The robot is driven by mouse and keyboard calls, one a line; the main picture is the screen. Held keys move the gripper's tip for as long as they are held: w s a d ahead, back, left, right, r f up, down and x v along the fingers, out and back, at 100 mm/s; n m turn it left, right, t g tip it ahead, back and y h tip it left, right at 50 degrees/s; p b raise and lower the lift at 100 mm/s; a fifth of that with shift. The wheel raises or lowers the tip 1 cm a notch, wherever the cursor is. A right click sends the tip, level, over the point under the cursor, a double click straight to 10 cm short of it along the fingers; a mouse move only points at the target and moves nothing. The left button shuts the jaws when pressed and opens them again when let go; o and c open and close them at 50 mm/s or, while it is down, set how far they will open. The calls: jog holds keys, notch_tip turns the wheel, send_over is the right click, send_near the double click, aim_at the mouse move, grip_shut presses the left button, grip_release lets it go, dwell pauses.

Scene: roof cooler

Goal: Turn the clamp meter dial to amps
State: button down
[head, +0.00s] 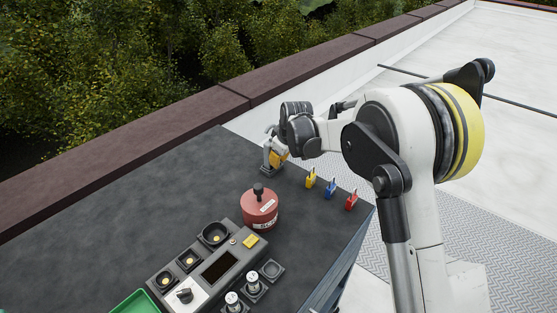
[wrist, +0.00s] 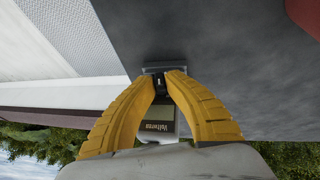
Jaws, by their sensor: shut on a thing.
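The clamp meter (wrist: 158,122) is a grey body with a small screen and a printed label, seen between my fingers in the wrist view. It stands in a dark holder (head: 268,170) near the far edge of the table in the head view, mostly covered by my gripper. My gripper (wrist: 164,76) has its yellow fingers on both sides of the meter, tips closed in on a small dark part near the holder. That part may be the dial; its marks and setting cannot be read. My gripper also shows in the head view (head: 278,156).
Yellow (head: 311,178), blue (head: 330,188) and red (head: 351,199) padlocks stand to the right. A red canister (head: 259,208) is in front, then a console (head: 243,259) with round sockets. A green tray (head: 135,304) is at front left. The left of the dark tabletop (head: 110,210) is clear.

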jog(key=g+y, duration=0.1)
jog(key=g+y+p, duration=0.1)
jog(key=m+g+y+p, duration=0.1)
jog(key=shift+w+d+g, duration=0.2)
jog(key=shift+w+g, duration=0.05)
jog(key=shift+g, duration=0.05)
jog(key=shift+d+f+m+g+y, duration=0.15)
jog(key=shift+m+g+y, duration=0.15)
jog(key=shift+g+y, duration=0.8)
jog(key=shift+w+m+g+y, duration=0.1)
jog(key=shift+m+g+y, duration=0.2)
jog(key=shift+g+y, duration=0.5)
jog(key=c, duration=1.3)
grip_release()
jog(key=shift+c, duration=0.2)
